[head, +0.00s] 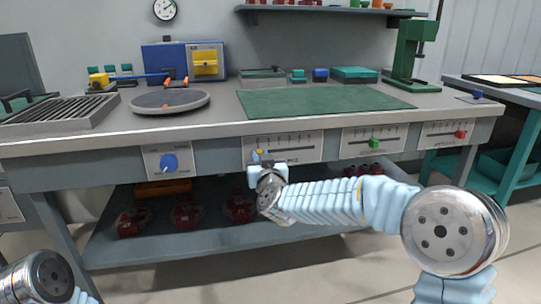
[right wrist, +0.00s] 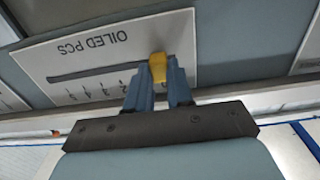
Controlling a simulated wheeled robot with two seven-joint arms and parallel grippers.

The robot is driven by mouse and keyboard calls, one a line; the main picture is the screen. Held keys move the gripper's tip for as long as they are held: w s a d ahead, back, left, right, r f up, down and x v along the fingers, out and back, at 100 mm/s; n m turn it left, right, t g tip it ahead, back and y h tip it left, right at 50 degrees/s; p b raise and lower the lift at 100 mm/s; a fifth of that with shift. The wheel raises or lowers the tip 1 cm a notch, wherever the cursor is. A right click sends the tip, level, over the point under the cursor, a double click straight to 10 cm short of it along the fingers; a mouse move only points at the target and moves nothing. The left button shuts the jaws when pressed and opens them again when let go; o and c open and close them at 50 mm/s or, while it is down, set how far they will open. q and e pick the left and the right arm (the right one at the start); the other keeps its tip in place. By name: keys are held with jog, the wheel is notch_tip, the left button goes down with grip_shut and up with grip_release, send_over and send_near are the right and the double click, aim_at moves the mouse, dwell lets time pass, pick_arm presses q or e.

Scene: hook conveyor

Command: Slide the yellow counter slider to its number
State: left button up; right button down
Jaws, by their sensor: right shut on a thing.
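The yellow slider (head: 259,153) sits near the left end of the slot on the white counter panel (head: 300,147) on the bench front. My right gripper (head: 261,160) reaches up to it from below. The right wrist view shows the panel upside down, with the words "OILED PCS" and a row of numbers. There the yellow slider (right wrist: 158,66) is between the two blue fingers (right wrist: 160,85), which are shut on it. The number beside the slider is partly hidden by the fingers. My left gripper is out of view; only part of its arm shows at the lower left.
To the right on the bench front are a panel with a green slider (head: 374,143) and one with a red slider (head: 461,134). A blue knob (head: 169,162) is to the left. The bench edge overhangs the panels. Red objects (head: 187,215) lie on the lower shelf.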

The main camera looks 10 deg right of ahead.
jog(key=shift+a, duration=0.25)
jog(key=c, duration=1)
grip_release()
jog(key=shift+s, duration=0.1)
jog(key=s+b, duration=0.1)
jog(key=s, duration=1.2)
jog(key=shift+s+d, duration=0.25)
jog(key=shift+s, duration=0.1)
